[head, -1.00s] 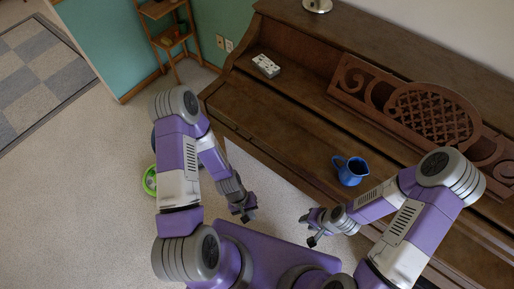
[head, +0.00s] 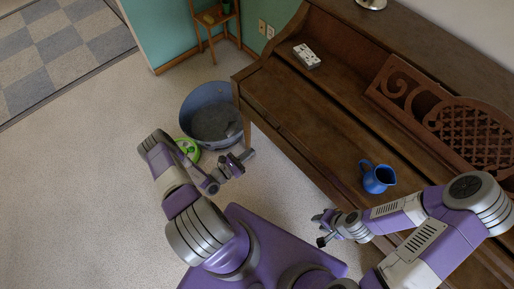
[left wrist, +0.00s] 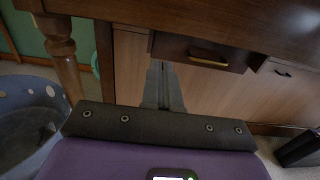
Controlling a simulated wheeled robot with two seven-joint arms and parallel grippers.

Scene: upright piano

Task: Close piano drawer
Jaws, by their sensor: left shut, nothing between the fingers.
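In the left wrist view, a dark wooden drawer (left wrist: 188,54) with a brass handle (left wrist: 208,62) sits under the piano's edge. Its front appears to stand out from the paler panel behind. A second drawer (left wrist: 284,78) with a handle is further right. My left gripper's fingers (left wrist: 162,82) are shut and empty, pointing toward the left end of the first drawer; contact cannot be told. In the head view my left gripper (head: 250,154) is beside the piano's (head: 290,107) near left end. My right gripper (head: 319,230) is open and empty in front of the piano.
A blue-grey bucket (head: 213,116) and a green round object (head: 187,150) stand on the floor near my left arm. A blue jug (head: 378,178) and a small pale block (head: 306,56) rest on the piano. A turned piano leg (left wrist: 62,55) is left of the drawer.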

